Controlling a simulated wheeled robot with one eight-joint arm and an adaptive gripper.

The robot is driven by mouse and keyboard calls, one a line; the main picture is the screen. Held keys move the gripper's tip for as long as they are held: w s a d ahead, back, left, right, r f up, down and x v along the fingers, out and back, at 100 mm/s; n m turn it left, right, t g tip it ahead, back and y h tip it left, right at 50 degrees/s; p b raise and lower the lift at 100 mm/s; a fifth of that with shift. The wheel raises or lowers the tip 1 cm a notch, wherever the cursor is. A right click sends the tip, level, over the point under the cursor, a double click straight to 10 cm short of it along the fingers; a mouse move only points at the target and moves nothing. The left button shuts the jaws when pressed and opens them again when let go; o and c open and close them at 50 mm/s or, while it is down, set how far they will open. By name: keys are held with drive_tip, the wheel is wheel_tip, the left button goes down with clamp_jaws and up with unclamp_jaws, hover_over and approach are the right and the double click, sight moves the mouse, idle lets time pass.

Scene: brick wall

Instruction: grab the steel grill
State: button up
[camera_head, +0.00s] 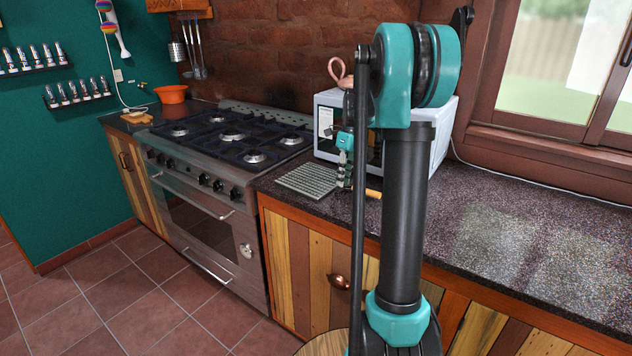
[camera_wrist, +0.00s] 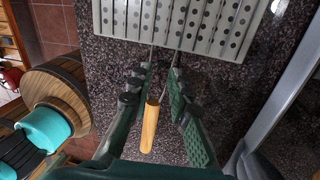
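The steel grill (camera_head: 307,180) is a flat, light grey perforated plate lying on the dark speckled counter, just right of the stove. In the wrist view its plate (camera_wrist: 180,22) fills the top, with thin wire stems leading to a wooden handle (camera_wrist: 150,125). My gripper (camera_wrist: 155,80) is open, with a green padded finger on either side of the stems and handle. Gaps show between the fingers and the handle. In the head view my gripper (camera_head: 345,170) is low over the counter at the grill's right end, partly hidden by my arm.
A white microwave (camera_head: 440,145) stands close behind my gripper, partly hidden by my arm. The stove (camera_head: 225,140) adjoins the counter at left, with an orange bowl (camera_head: 171,94) beyond it. The counter (camera_head: 520,240) at right is clear.

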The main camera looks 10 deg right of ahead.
drive_tip(key=shift+s+a+f, duration=0.15)
drive_tip(key=shift+f, duration=1)
clamp_jaws()
drive_tip(key=shift+r, duration=0.1)
